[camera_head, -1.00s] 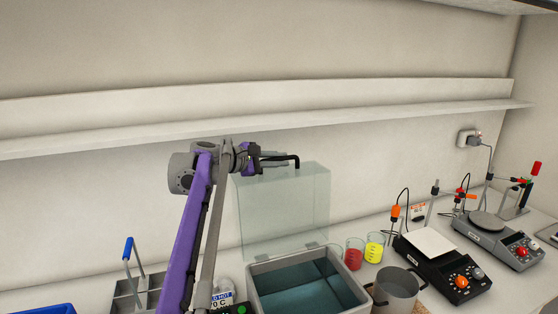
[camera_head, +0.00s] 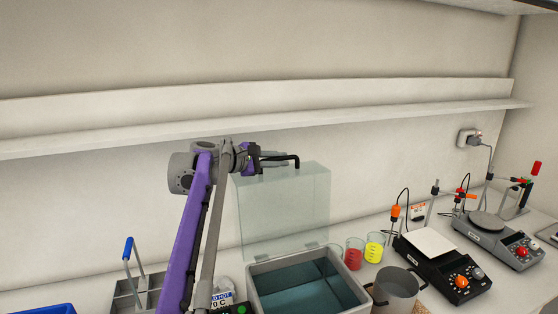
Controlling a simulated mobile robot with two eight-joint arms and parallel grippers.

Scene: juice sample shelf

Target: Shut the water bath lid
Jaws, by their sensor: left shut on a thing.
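The water bath (camera_head: 351,303) is a grey open-topped tank with water in it, at the bottom centre of the head view. Its clear lid (camera_head: 290,212) stands upright, raised at the tank's back edge. A black handle (camera_head: 295,161) shows at the lid's top edge. My left gripper (camera_head: 272,158) is at the lid's top edge and is shut on the handle; the fingertips are small and hard to make out. My right gripper is not in view.
A red beaker (camera_head: 353,256), a yellow beaker (camera_head: 374,248) and a metal pot (camera_head: 396,289) stand right of the bath. Two hotplates (camera_head: 457,275) (camera_head: 500,243) are farther right. A grey caddy (camera_head: 126,298) is at the left. An empty shelf (camera_head: 280,122) runs above.

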